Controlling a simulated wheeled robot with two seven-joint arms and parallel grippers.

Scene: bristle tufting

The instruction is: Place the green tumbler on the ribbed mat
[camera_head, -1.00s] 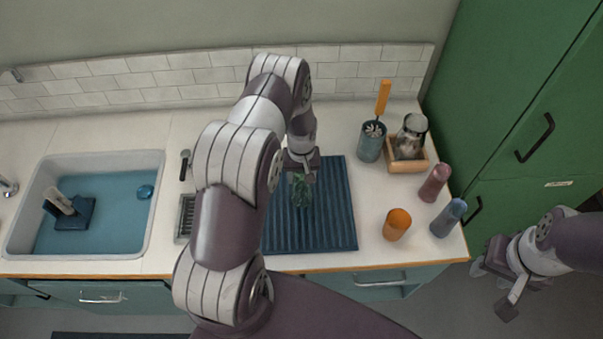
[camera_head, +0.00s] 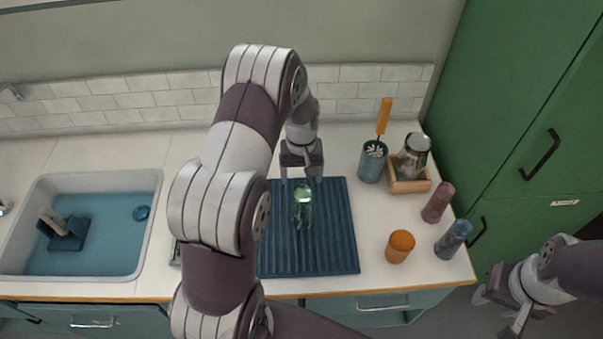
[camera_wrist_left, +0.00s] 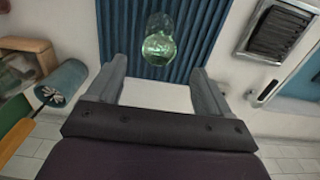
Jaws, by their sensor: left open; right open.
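The green tumbler (camera_head: 303,208) is clear green and stands upright on the ribbed mat (camera_head: 335,250), a dark blue mat on the counter. It also shows in the left wrist view (camera_wrist_left: 159,46), with the mat (camera_wrist_left: 122,30) around it. My left gripper (camera_head: 302,182) is open and empty, just behind and above the tumbler. In the left wrist view the fingers (camera_wrist_left: 160,80) are spread apart, with the tumbler beyond their tips and not touching.
An orange cup (camera_head: 399,246), a blue bottle (camera_head: 453,239) and a pink bottle (camera_head: 438,203) stand right of the mat. A blue holder (camera_head: 372,162) with an orange-handled brush and a wooden box (camera_head: 408,184) with a jar stand behind them. The sink (camera_head: 152,215) is at left.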

